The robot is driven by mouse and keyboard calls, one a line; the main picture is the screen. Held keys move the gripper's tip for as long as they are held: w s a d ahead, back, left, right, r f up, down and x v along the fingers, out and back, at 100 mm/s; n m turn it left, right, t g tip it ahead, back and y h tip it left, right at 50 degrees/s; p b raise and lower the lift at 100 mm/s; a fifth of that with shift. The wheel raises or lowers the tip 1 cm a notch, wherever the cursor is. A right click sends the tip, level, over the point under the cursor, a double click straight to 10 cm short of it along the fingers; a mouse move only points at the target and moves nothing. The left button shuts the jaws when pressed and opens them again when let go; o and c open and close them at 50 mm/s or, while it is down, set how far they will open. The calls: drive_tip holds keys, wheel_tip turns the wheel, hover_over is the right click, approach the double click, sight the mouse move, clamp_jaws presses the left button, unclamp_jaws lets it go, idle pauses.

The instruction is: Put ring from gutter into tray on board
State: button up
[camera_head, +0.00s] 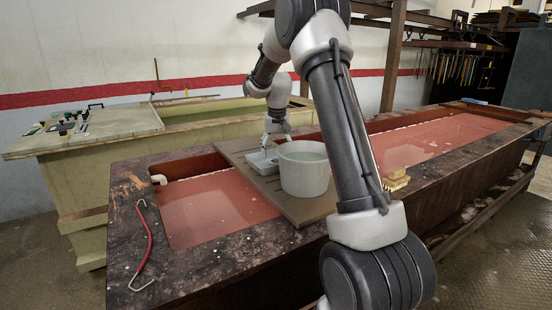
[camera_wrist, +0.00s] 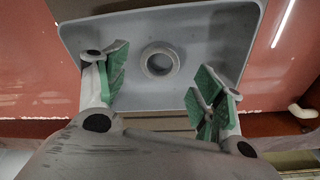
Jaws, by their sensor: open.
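The ring (camera_wrist: 160,62) is a small pale grey ring lying in the grey tray (camera_wrist: 215,22), near its middle in the wrist view. The tray also shows in the head view (camera_head: 256,166), on the brown board (camera_head: 303,210) that spans the tank. My gripper (camera_wrist: 167,88) is open above the tray, its green-padded fingers apart on either side of the ring and not touching it. In the head view my gripper (camera_head: 275,136) is small and over the tray's back edge; the ring cannot be made out there.
A white bucket (camera_head: 304,172) stands on the board right beside the tray. A red-handled bent tool (camera_head: 148,240) lies on the tank's left rim, and a yellow brush (camera_head: 396,180) on the front rim. Reddish liquid (camera_head: 215,208) fills the tank on both sides of the board.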

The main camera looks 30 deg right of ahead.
wheel_tip(320, 180, up, 9)
drive_tip(key=s, duration=0.2)
drive_tip(key=s+a+r+n+t, duration=0.1)
drive_tip(key=s+a+r, duration=0.25)
drive_tip(key=s, duration=0.35)
drive_tip(key=s+a+r+n, duration=0.1)
drive_tip(key=s+a+r, duration=0.1)
drive_tip(key=s+r, duration=0.35)
drive_tip(key=s+a+f+n+t, duration=0.1)
drive_tip(key=s+a+f, duration=0.1)
drive_tip(key=s, duration=1)
drive_tip(key=s+a+f+n, duration=0.1)
drive_tip(key=s+f, duration=0.3)
drive_tip(key=s, duration=0.9)
drive_tip(key=shift+a+f+t+y, duration=0.3)
drive_tip(key=shift+a+f+t, duration=0.1)
drive_tip(key=shift+a, duration=0.2)
drive_tip(key=shift+s, duration=0.15)
